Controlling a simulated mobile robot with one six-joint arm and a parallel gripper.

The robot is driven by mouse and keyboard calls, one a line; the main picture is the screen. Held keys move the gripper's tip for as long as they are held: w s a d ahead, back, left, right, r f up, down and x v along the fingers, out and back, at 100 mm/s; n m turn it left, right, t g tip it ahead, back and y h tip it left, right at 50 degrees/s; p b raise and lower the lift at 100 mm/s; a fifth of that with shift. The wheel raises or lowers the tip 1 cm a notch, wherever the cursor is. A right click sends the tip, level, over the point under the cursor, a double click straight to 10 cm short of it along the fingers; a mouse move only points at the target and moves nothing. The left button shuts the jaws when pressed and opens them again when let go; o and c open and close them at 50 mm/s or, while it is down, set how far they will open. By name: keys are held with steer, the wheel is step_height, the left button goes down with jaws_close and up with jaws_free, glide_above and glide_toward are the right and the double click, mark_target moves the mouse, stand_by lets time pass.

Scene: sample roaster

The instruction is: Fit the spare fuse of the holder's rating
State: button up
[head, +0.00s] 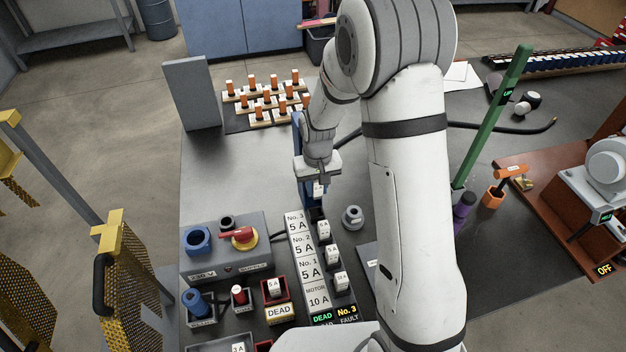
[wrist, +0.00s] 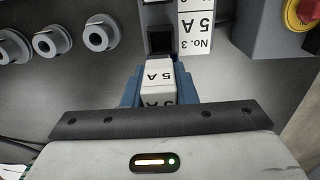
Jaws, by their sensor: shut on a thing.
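My gripper (head: 318,186) is shut on a white fuse (wrist: 157,78) marked 5 A, which also shows small below the jaws in the head view (head: 319,189). The blue fingers sit on both sides of it. The No. 3 holder (wrist: 160,42), labelled 5 A (wrist: 196,30), has a dark, empty-looking socket just beyond the fuse in the wrist view. I cannot tell whether the fuse touches it. In the head view, the holders below carry white fuses, two marked 5 A (head: 323,229) and one 10 A (head: 341,281). The display (head: 335,316) reads DEAD and No. 3 FAULT.
A grey supply box (head: 228,262) with a red switch handle (head: 238,235) stands left of the holders. A red bin (head: 287,294) holds a 5 A fuse above a DEAD label. A grey round part (head: 352,217) stands close on the right. Bare bench lies left of my gripper.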

steer(key=shift+s+a, duration=0.1)
steer(key=shift+s, duration=0.05)
steer(key=shift+f+b, duration=0.25)
steer(key=shift+b, duration=0.05)
steer(key=shift+f+b, duration=2)
steer(key=shift+f, duration=0.7)
steer(key=shift+f+b, duration=0.2)
steer(key=shift+b, duration=0.1)
